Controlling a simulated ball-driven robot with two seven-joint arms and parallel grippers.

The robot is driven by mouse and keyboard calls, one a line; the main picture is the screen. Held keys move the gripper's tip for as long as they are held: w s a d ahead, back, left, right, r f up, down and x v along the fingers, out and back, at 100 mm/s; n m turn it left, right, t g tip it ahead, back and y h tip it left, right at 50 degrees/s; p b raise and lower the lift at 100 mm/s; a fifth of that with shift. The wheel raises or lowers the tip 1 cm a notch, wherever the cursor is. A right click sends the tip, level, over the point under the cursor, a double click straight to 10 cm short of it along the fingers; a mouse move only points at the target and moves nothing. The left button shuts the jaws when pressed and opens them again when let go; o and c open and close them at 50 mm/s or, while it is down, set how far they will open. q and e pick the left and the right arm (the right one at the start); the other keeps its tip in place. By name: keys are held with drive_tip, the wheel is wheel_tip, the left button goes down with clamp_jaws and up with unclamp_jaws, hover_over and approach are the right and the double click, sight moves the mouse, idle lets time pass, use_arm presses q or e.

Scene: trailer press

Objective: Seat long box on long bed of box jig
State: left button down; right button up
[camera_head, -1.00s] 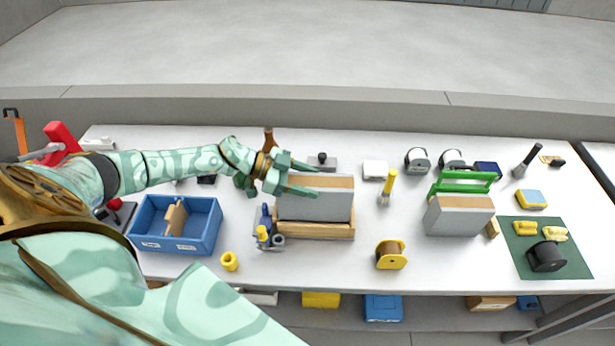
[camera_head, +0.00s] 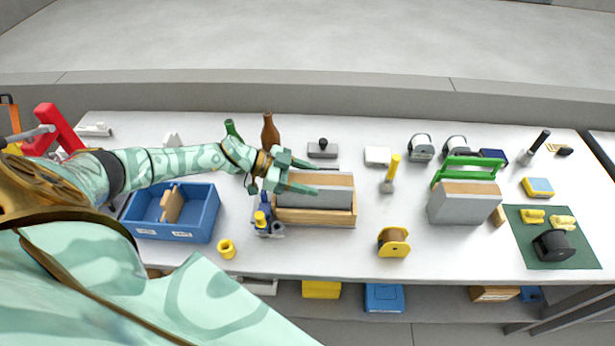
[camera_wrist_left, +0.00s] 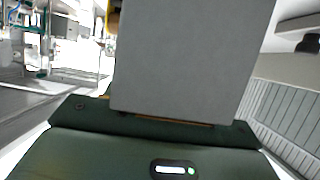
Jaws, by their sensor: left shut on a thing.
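The long box (camera_head: 322,198) is grey with a tan strip along its top. It sits low in the wooden box jig (camera_head: 318,217), whose front wall hides its lower part. Whether the box rests on the bed underneath cannot be seen. My left gripper (camera_head: 306,178) comes in from the left and is shut on the left end of the long box. In the left wrist view the grey face of the long box (camera_wrist_left: 190,60) fills the middle, above the dark gripper body. My right gripper is out of view.
A blue bin (camera_head: 205,213) stands to the left. A blue and yellow tool holder (camera_head: 266,222) is close to the jig's left end. A yellow spool (camera_head: 393,242) lies at front right. A second grey box (camera_head: 462,205) stands further right. Brown and green bottles (camera_head: 269,132) stand behind my left wrist.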

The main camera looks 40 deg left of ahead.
use_arm(q)
drive_tip(key=shift+w+f, duration=0.1)
idle(0.7)
drive_tip(key=shift+c, duration=2.3)
unclamp_jaws()
drive_tip(key=shift+s+f, duration=0.15)
drive_tip(key=shift+s, duration=0.05)
drive_tip(key=v, duration=1.6)
drive_tip(key=shift+a+r, duration=0.15)
drive_tip(key=shift+r, duration=0.05)
